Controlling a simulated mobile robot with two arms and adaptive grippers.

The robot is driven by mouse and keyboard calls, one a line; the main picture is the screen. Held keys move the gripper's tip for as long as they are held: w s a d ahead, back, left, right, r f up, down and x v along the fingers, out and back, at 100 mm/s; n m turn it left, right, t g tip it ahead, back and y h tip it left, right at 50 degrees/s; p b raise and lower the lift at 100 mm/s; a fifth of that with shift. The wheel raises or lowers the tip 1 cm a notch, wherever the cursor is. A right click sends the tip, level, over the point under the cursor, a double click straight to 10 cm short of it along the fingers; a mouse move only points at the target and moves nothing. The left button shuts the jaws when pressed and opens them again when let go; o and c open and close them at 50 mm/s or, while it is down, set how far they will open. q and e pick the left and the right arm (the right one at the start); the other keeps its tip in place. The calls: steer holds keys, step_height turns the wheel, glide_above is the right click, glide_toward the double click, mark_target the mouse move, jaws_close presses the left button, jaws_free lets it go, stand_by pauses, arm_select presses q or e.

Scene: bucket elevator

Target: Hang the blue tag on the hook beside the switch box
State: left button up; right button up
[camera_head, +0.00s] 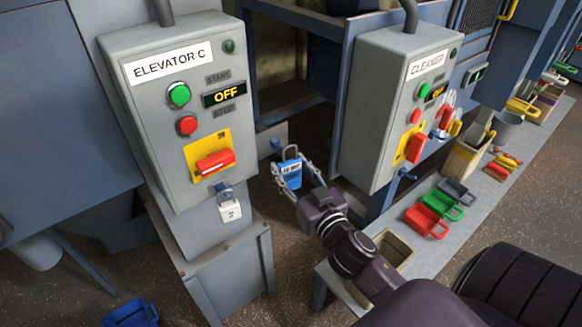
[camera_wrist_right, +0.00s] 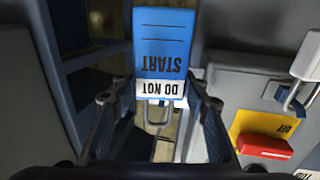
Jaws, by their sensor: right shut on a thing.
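My right gripper (camera_head: 291,172) is shut on the blue tag (camera_head: 290,173), which it holds in the air between the two switch boxes. In the right wrist view, the blue tag (camera_wrist_right: 163,45) shows "DO NOT START" upside down, with a wire-like loop at its lower end between the gripper's fingers (camera_wrist_right: 157,102). A blue hook (camera_head: 276,143) sits on a grey plate just right of the ELEVATOR C switch box (camera_head: 150,105). The tag is close below and right of it; whether they touch I cannot tell. The box display reads OFF. My left gripper is not in view.
A white-bodied padlock (camera_head: 230,209) hangs below the red switch handle (camera_head: 214,164). The CLEANER box (camera_head: 372,130) stands close to the right, with another blue hook (camera_head: 407,175) on its side. A bench (camera_head: 470,215) at right carries coloured trays and tools. A blue bin (camera_head: 131,314) is on the floor.

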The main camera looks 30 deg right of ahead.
steer(key=shift+w, duration=0.15)
steer(key=shift+w+a+p, duration=0.1)
steer(key=shift+w+p, duration=0.3)
steer(key=shift+w, duration=1.25)
steer(key=shift+f+b, duration=0.6)
steer(key=shift+f, duration=0.2)
steer(key=o, duration=1.3)
steer(key=shift+c, duration=0.2)
steer(key=shift+s, duration=0.1)
steer(key=shift+s+d+f, duration=0.1)
steer(key=shift+s+d, duration=0.05)
steer(key=shift+s, duration=1.5)
steer(key=shift+s+d+f, duration=0.1)
steer(key=shift+s, duration=1.5)
steer(key=shift+s+d+f, duration=0.1)
steer(key=shift+s+d, duration=0.05)
steer(key=shift+s, duration=1.5)
